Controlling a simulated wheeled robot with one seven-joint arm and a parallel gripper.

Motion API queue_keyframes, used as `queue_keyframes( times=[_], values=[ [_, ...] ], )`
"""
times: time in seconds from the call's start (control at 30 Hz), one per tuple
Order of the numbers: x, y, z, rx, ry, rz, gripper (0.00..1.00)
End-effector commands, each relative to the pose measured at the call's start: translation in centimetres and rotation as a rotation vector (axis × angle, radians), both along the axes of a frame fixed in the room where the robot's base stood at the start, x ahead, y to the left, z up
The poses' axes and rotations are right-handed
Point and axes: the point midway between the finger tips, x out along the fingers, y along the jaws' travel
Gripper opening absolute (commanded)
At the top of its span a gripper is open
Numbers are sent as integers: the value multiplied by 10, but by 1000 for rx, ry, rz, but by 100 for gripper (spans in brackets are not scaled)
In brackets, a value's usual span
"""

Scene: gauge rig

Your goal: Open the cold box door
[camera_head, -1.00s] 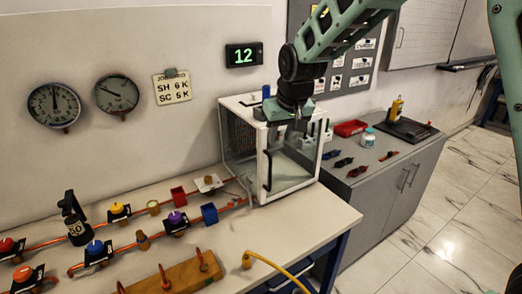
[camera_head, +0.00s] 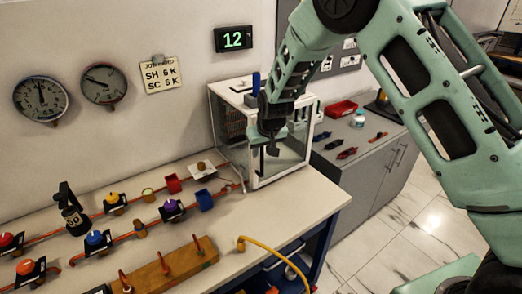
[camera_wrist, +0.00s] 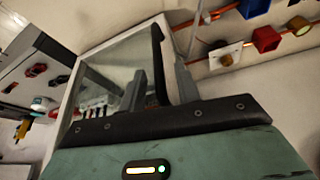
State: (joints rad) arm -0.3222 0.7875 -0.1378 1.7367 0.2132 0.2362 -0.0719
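The cold box (camera_head: 232,94) is a white-framed glass case at the back right of the bench. Its glass front door looks shut; it also shows in the wrist view (camera_wrist: 112,62). The door has an upright black handle (camera_wrist: 158,62). My gripper (camera_head: 263,162) is in front of the door, at the handle, and hides most of it in the head view. In the wrist view my gripper (camera_wrist: 161,84) has its two grey fingers apart, with the handle showing between them. Gaps show beside the handle; I cannot tell how deep it sits between the fingers.
Copper pipes with coloured knobs and a blue cup (camera_head: 204,200) run along the bench left of the box. A wooden block with hooks (camera_head: 170,268) and a yellow hose (camera_head: 275,250) lie in front. A grey cabinet (camera_head: 375,180) stands to the right.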

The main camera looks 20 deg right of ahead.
Motion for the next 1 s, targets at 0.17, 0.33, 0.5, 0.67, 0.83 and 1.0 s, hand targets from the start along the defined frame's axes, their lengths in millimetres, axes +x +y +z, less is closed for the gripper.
queue_keyframes(
  times=[0.17, 0.33, 0.5, 0.67, 0.83, 1.0],
  values=[
    [8, 1, -17, 0, 1, -1, 33],
    [10, 1, -25, 0, 0, -1, 33],
    [11, 1, -26, 0, 0, -1, 33],
    [11, 1, -26, 0, 0, -1, 13],
    [11, 1, -26, 0, 0, -1, 0],
    [11, 1, -26, 1, 0, 9, 0]
  ],
)
